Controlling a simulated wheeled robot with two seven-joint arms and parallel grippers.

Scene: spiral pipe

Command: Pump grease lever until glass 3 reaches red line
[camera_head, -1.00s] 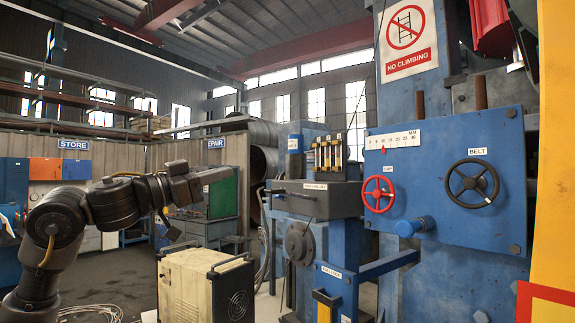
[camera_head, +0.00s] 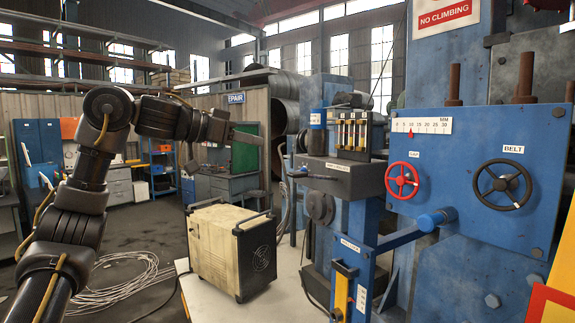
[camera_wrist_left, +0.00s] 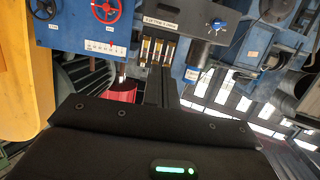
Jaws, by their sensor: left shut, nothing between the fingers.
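The grey grease pump box (camera_head: 345,176) stands on a blue post. Several yellow-filled sight glasses (camera_head: 352,131) stand on it; they also show in the left wrist view (camera_wrist_left: 157,51). Which one is glass 3, its red line and its level are too small to read. A short dark lever-like handle (camera_head: 299,173) sticks out left of the box. A blue cylinder (camera_head: 317,127) stands behind the handle. My left gripper (camera_head: 259,138) is shut and empty, in the air left of the glasses in the picture, apart from box and handle. My right gripper is not in view.
A blue panel (camera_head: 464,225) at the right carries a red handwheel (camera_head: 402,180) and a black handwheel (camera_head: 502,184). A cream wheeled-looking cabinet (camera_head: 215,246) with dark handles stands below my left gripper. Coiled cables (camera_head: 125,280) lie on the floor at the left.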

